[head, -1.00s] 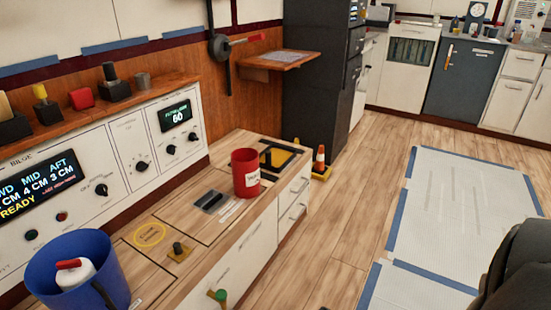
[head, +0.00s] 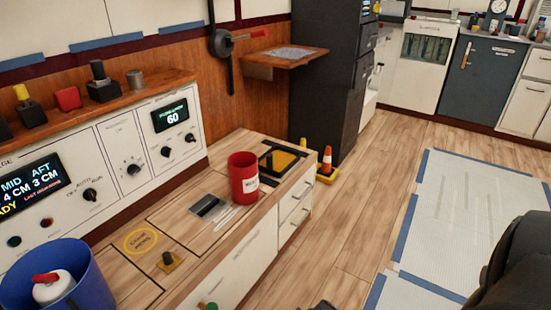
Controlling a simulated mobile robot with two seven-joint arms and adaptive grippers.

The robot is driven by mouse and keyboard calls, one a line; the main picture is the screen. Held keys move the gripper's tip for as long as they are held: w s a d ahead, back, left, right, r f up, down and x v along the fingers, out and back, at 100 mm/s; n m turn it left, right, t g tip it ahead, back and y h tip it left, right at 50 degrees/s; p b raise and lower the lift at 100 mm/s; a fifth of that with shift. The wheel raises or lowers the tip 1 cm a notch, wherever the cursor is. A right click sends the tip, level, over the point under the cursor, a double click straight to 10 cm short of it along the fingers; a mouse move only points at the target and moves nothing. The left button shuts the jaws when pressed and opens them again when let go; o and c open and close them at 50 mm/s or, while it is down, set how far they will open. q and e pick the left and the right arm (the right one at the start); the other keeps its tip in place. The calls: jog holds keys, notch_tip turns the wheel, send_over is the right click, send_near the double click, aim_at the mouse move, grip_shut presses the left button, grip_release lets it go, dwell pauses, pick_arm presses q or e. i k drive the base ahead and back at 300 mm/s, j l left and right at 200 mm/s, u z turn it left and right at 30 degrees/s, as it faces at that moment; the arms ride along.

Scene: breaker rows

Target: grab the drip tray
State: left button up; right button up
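No thing is clearly marked as the drip tray. A flat black-edged piece with a yellow middle (head: 283,160) lies at the far end of the wooden counter, behind the red bucket. A flat grey speckled piece (head: 295,53) lies on the small wooden wall shelf. I cannot tell whether either is the drip tray. Neither of my grippers can be made out. A dark part of my own arm fills the lower right corner, and a small dark shape shows at the bottom edge. Nothing is seen touching the counter items.
A red bucket (head: 243,178) stands on the counter (head: 205,238). A blue bucket (head: 75,290) holding a white, red-topped container is at lower left. A small cone (head: 327,162) stands on the floor by the dark cabinet (head: 330,80).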

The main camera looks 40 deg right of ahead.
aim_at(277, 162)
jog(key=i+l+u, duration=0.25)
jog(key=l+u, duration=0.15)
jog(key=l, duration=1.85)
jog(key=l+u, duration=0.45)
jog(key=l, duration=1.85)
